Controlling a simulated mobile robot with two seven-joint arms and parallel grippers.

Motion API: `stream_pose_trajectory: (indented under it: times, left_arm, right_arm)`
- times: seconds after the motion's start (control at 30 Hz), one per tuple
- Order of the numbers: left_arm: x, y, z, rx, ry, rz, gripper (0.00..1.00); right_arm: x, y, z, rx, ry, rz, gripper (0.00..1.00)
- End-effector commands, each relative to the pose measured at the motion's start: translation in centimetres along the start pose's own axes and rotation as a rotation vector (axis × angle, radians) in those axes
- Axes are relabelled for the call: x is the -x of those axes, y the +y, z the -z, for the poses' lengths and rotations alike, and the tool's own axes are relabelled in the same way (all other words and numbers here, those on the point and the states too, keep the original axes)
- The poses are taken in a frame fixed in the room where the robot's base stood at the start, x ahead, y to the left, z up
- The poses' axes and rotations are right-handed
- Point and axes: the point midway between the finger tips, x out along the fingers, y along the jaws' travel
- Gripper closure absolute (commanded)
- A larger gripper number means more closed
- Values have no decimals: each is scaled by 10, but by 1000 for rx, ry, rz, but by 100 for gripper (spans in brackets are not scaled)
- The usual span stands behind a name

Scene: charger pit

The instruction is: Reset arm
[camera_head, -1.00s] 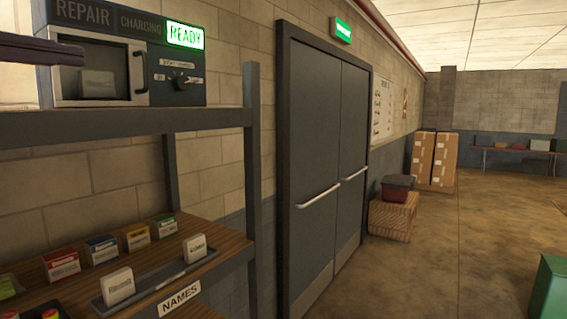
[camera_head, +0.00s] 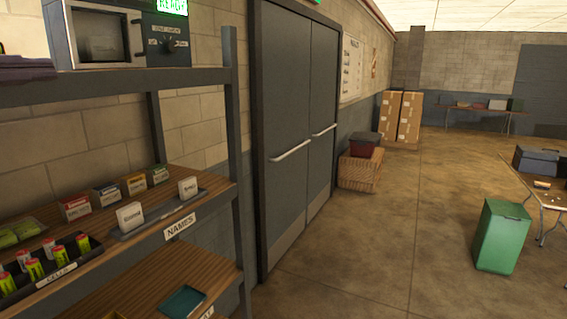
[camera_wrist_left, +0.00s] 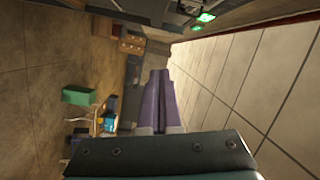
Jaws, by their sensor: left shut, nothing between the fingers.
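My left gripper (camera_head: 48,68) shows at the far left edge of the head view as dark purple fingers in front of the shelf's top board. In the left wrist view its two purple fingers (camera_wrist_left: 155,75) lie together, shut with nothing between them. The repair charger (camera_head: 125,38) stands on the top shelf, with its green READY sign (camera_head: 172,6) cut by the picture's top edge. My right gripper is not in view.
The shelf rack (camera_head: 120,88) fills the left side, with small boxes, a NAMES rack (camera_head: 160,212) and a cell tray (camera_head: 85,258) below. Grey double doors (camera_head: 293,130) stand beside it. A green bin (camera_head: 502,236) and a table are at right. The middle floor is clear.

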Motion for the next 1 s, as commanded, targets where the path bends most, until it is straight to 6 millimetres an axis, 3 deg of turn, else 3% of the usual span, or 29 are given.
stream_pose_trajectory:
  times: [0.17,0.27,0.43,0.5,0.6,0.7,0.8,1.0]
  left_arm:
    - [12,54,1,222,-137,-39,100]
    - [31,98,1,385,-276,-98,100]
    - [105,192,14,699,-619,-308,100]
    - [142,224,28,806,-755,-415,100]
    - [192,256,50,923,-913,-561,100]
    - [227,272,71,998,-1015,-671,100]
    - [246,280,83,1038,-1069,-735,100]
    - [253,283,86,1047,-1088,-759,100]
  right_arm:
    - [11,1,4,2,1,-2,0]
    - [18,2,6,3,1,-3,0]
    - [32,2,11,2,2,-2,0]
    - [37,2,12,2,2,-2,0]
    - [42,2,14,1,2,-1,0]
    - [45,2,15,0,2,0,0]
    - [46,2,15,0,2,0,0]
    - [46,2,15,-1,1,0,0]
